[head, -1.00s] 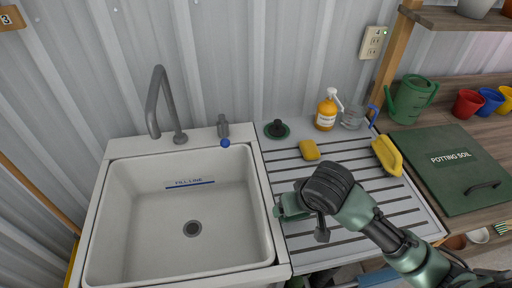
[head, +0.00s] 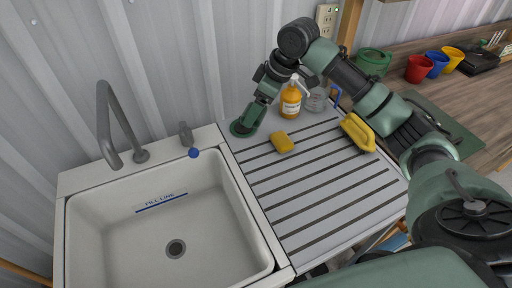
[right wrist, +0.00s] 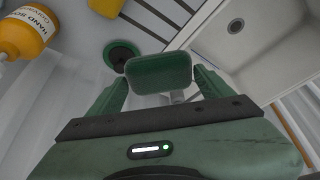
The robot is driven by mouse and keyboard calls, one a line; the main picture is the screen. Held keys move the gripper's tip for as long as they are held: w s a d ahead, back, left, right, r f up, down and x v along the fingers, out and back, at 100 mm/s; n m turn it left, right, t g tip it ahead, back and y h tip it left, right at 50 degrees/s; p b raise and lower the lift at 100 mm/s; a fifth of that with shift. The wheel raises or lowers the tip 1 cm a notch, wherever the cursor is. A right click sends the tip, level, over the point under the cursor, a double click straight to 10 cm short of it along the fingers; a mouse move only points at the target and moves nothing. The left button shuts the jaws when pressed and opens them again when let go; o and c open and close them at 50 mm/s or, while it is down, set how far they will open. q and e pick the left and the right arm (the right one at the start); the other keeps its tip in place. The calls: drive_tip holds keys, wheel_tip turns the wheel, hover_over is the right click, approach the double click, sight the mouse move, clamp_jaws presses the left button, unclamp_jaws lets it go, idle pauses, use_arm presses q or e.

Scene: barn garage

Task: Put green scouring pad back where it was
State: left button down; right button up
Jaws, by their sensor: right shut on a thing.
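The green scouring pad (right wrist: 158,72) is a rounded green block between the two fingers of my right gripper (head: 253,112), which is shut on it. In the head view the gripper hangs over the back left of the drainboard, close to a green disc (head: 238,130); the pad is hard to tell apart from the green fingers there. In the right wrist view the disc (right wrist: 121,55) shows a dark knob and lies beyond the pad. I cannot tell whether the pad touches the surface. My left gripper is not in view.
The white sink (head: 85,186) is at left, with a tap (head: 118,120). On the grooved drainboard (head: 310,195) are a yellow sponge (head: 282,143), a yellow brush (head: 357,132), an orange soap bottle (head: 290,102) and a clear jug (head: 317,100). The front drainboard is clear.

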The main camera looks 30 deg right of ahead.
wheel_tip(320, 180, down, 11)
drive_tip(key=shift+f+p, duration=0.1)
drive_tip(key=shift+p, duration=0.6)
drive_tip(key=shift+f+p, duration=0.35)
drive_tip(key=shift+f, duration=1.9)
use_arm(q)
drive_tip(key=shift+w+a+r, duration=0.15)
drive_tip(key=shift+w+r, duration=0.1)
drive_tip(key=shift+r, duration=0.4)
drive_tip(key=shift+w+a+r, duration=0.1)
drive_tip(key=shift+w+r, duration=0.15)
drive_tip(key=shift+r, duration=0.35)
use_arm(e)
drive_tip(key=o, duration=1.1)
drive_tip(key=shift+s, duration=0.1)
drive_tip(key=shift+o, duration=0.2)
drive_tip(key=shift+r, duration=0.1)
use_arm(q)
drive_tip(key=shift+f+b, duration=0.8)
drive_tip(key=shift+b, duration=0.05)
use_arm(e)
drive_tip(key=v, duration=1.2)
